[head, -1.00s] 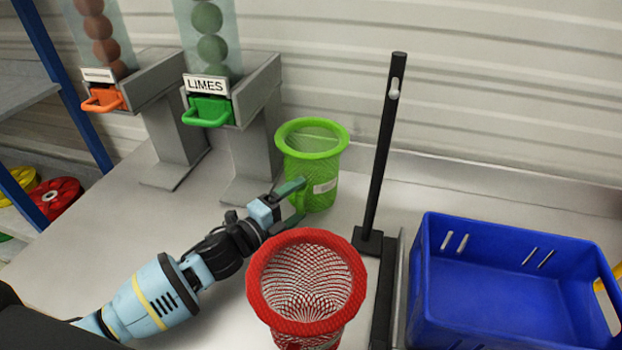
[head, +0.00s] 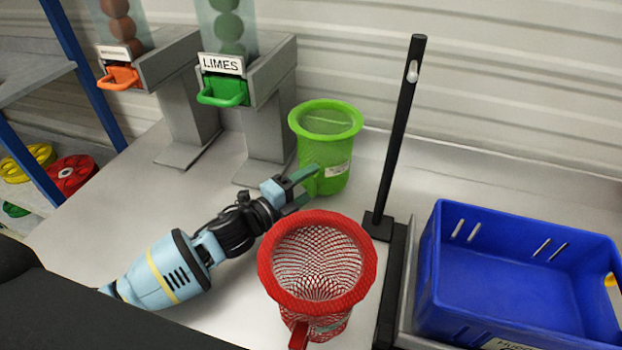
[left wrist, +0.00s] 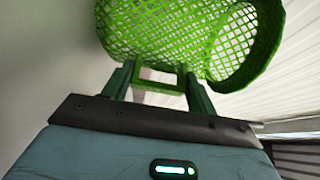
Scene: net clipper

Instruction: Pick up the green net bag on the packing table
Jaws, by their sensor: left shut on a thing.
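The green net bag (head: 322,150) stands upright at the back of the packing table (head: 215,200), with a round open rim and a white label on its side. My left gripper (head: 304,187) is at the bag's near left side, shut on its handle. In the left wrist view the two fingers (left wrist: 159,88) hold the green handle (left wrist: 160,83) between them. The mesh of the bag (left wrist: 165,35) fills the top of that view. Whether the bag's bottom is off the table is unclear. My right gripper is not in view.
A red net bag (head: 372,262) stands close in front of my left gripper. A black post (head: 397,135) rises right of the bags, with a blue crate (head: 515,290) beyond. The lime dispenser (head: 270,75) and another dispenser (head: 185,120) stand behind left. Shelves (head: 40,85) are at far left.

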